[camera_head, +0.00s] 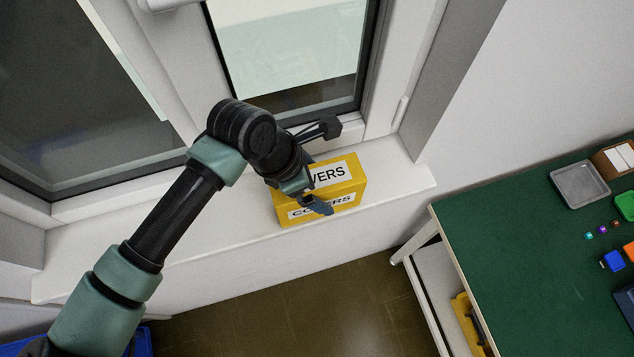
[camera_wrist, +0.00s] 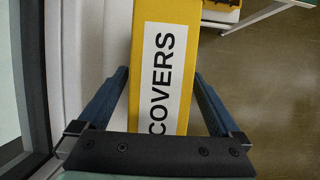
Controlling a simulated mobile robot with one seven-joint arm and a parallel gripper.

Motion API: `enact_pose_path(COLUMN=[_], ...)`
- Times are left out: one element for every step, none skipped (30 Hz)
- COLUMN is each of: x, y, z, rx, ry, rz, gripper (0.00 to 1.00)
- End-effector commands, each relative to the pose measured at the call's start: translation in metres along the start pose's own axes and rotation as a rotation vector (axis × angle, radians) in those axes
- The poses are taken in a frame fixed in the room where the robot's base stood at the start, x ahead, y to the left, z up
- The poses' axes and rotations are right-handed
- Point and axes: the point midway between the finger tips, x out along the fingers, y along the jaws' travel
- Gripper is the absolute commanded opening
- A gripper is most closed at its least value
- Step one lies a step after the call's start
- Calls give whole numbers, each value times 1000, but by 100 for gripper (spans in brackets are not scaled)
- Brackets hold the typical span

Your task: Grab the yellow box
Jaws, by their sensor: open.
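The yellow box (camera_head: 344,190) stands on the white windowsill, with white labels on its top and front; the front one reads "COVERS". In the head view my gripper (camera_head: 322,168) is at the box, with one finger in front of it and the other toward the window side. In the wrist view the yellow box (camera_wrist: 184,72) lies between the two spread blue fingers of my gripper (camera_wrist: 162,90). The jaws are open around the box, and I cannot tell whether either finger touches it. My arm hides the left part of the box in the head view.
The windowsill (camera_head: 400,183) is bare to the right of the box. The window frame (camera_head: 380,75) rises close behind. A green-topped table (camera_head: 500,240) at right holds a grey tray (camera_head: 580,184) and several small coloured items. Brown floor (camera_head: 330,300) lies below the sill.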

Motion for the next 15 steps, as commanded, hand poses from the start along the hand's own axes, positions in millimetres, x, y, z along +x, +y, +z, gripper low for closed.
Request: enact_pose_path(x=[2, 3, 4, 4, 4, 4, 4, 4, 4, 4, 4, 4, 4, 4, 4], y=[0, 0, 0, 0, 0, 0, 0, 0, 0, 0, 0, 0, 0, 0, 0], z=[0, 0, 0, 0, 0, 0, 0, 0, 0, 0, 0, 0, 0, 0, 0], rx=[0, 0, 1, 1, 1, 1, 1, 1, 1, 1, 1, 1, 1, 1, 1], ry=[0, 0, 0, 1, 1, 1, 1, 1, 1, 1, 1, 1, 1, 1, 0], rz=[0, 0, 0, 1, 1, 1, 1, 1, 1, 1, 1, 1, 1, 1, 1], gripper=[100, 100, 100, 100, 100, 100, 100, 100, 95, 89, 84, 77, 71, 66, 59])
